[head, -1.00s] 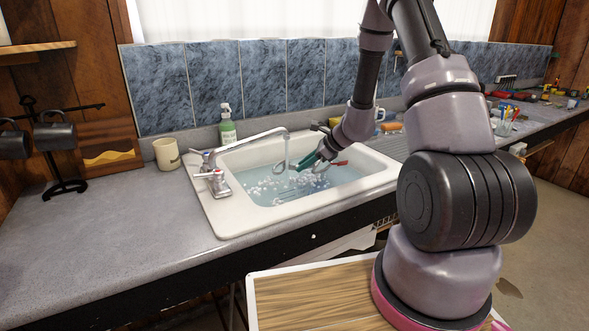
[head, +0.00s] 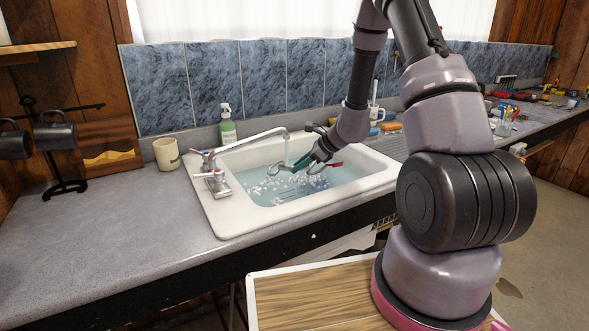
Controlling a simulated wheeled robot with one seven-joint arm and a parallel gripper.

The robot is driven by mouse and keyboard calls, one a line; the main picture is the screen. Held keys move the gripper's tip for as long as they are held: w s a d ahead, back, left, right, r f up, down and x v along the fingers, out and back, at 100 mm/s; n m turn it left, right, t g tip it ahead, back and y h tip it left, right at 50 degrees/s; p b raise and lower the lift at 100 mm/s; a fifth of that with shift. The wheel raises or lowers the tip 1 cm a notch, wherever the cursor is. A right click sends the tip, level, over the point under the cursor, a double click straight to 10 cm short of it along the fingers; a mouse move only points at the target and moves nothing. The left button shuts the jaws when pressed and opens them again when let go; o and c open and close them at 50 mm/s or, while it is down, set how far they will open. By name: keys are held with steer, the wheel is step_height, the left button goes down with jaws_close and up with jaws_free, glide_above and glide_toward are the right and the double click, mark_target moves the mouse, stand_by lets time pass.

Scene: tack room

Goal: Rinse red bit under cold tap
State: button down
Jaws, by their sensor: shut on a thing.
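My gripper (head: 303,163) reaches down into the white sink (head: 222,226), low over the water and close to the tap's mouth. It is shut on what I take for the red bit (head: 336,164); only a short red piece shows on the right side of the gripper. A teal piece and metal rings show at its left and underneath, too small to tell which belong to the bit. The left ring is near the spot below the spout. The tap (head: 240,142) arches over the sink from the left. A thin streak hangs under its mouth, perhaps running water.
The basin holds water (head: 262,190) with white foam. A green soap bottle (head: 227,130) and a beige mug (head: 166,154) stand behind and left. A dark mug stand (head: 62,160) is at far left. The left counter (head: 110,225) is mostly clear.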

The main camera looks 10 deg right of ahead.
steer(key=shift+s+a, duration=0.25)
steer(key=shift+a, duration=0.55)
steer(key=shift+w+d, duration=0.1)
steer(key=shift+w, duration=0.15)
steer(key=shift+w+d, duration=0.25)
steer(key=shift+w, duration=0.2)
steer(key=shift+w+d, duration=0.2)
steer(key=shift+w, duration=0.25)
steer(key=shift+s, duration=0.2)
stand_by(0.5)
steer(key=shift+s+d, duration=0.3)
steer(key=shift+s, duration=0.45)
steer(key=shift+s+d, duration=0.25)
steer(key=shift+s, duration=0.5)
steer(key=shift+w, duration=0.2)
steer(key=shift+w+a, duration=0.3)
steer(key=shift+w, duration=0.3)
